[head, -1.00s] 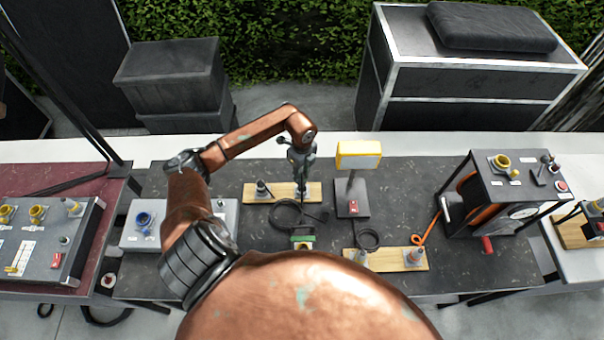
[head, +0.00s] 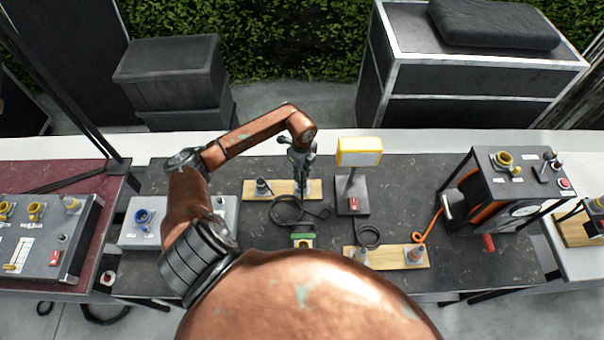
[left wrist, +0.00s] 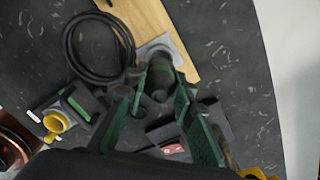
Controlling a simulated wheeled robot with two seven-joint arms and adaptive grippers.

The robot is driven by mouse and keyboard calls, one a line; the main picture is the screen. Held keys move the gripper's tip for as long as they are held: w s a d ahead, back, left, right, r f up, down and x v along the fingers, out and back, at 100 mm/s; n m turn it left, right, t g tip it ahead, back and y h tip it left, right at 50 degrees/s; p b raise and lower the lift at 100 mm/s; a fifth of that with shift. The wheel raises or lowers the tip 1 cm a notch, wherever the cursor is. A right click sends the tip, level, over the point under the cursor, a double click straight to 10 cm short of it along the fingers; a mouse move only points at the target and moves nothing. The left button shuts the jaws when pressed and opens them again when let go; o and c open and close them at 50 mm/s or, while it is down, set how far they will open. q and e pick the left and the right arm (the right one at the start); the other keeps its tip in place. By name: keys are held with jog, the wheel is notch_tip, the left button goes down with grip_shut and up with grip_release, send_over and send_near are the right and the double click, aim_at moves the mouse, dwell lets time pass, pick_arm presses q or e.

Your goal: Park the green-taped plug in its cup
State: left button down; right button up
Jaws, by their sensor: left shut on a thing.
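My left gripper (head: 301,172) points down over the right end of a wooden board (head: 282,189) at the middle back of the table. In the left wrist view its green fingers (left wrist: 160,100) are closed around a dark, round plug (left wrist: 159,78). The plug is right at the cup with the grey square base (left wrist: 170,46) on the board. A black cable (head: 287,210) lies coiled in front of the board. My right gripper is not in view.
Another cup (head: 262,187) stands at the board's left end. A yellow-framed lamp (head: 359,152) stands close on the right. A green-marked box (head: 303,239), a front wooden board (head: 388,258) and an orange-cabled reel case (head: 515,178) are nearby.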

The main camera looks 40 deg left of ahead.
pick_arm(q)
jog(key=shift+f, duration=0.15)
dwell(0.4)
jog(key=shift+f+b, duration=0.35)
jog(key=shift+f, duration=0.25)
dwell(0.9)
jog(key=shift+f+b, duration=0.8)
jog(key=shift+f, duration=0.5)
dwell(0.3)
jog(key=c, duration=1.5)
grip_release()
jog(key=shift+c, duration=0.2)
jog(key=shift+o, duration=0.2)
jog(key=shift+o, duration=1.3)
